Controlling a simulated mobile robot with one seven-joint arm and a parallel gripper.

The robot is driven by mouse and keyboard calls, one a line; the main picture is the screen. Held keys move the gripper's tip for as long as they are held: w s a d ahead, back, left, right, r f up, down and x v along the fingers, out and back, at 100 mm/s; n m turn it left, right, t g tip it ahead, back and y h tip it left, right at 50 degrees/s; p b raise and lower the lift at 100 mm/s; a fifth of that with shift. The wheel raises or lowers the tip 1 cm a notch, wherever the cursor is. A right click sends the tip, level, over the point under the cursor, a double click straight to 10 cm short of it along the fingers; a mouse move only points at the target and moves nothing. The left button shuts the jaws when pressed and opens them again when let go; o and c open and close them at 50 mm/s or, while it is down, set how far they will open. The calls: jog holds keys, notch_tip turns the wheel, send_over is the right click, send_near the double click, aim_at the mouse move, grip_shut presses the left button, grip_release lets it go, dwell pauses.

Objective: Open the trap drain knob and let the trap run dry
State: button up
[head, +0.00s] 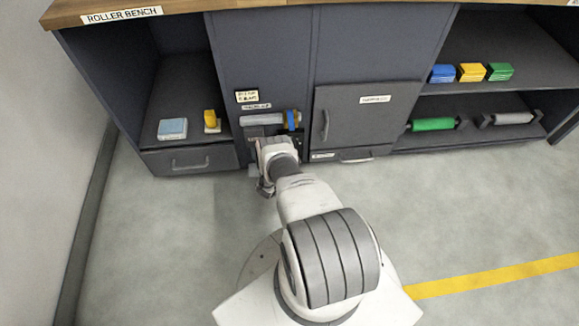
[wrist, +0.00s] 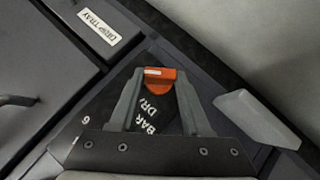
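The trap drain knob shows in the wrist view as a small orange knob (wrist: 160,78) with a white mark on its bar. It sits on a dark panel beside partly hidden white lettering. My gripper (wrist: 161,76) has its two fingers spread, one on each side of the knob. The gaps at the fingertips are very small, and I cannot tell whether they touch it. In the head view my gripper (head: 264,186) is low at the front of the middle cabinet unit, and the arm hides the knob there.
A drip tray label (wrist: 97,27) is on the front beside the knob. A light grey block-like part (wrist: 258,118) sticks out to the right of my gripper. A grey roller (head: 262,119) with a blue end lies above it. A cabinet door (head: 362,118) stands right. The floor in front is clear.

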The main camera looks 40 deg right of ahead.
grip_shut()
jog(key=shift+r, duration=0.1)
jog(key=shift+s+d+m+y+p, duration=0.1)
jog(key=shift+d+m+y+p, duration=0.05)
jog(key=shift+m+y+p, duration=0.3)
jog(key=shift+s+d+r+m+t+y+p, duration=0.1)
jog(key=shift+m+t+y+p, duration=0.2)
jog(key=shift+y, duration=0.25)
jog(key=shift+d+m+t+y+p, duration=0.15)
jog(key=shift+m+t+y, duration=0.15)
jog(key=shift+y, duration=0.2)
jog(key=shift+m+t+y, duration=0.55)
jog(key=shift+t+y, duration=0.15)
jog(key=shift+y, duration=0.4)
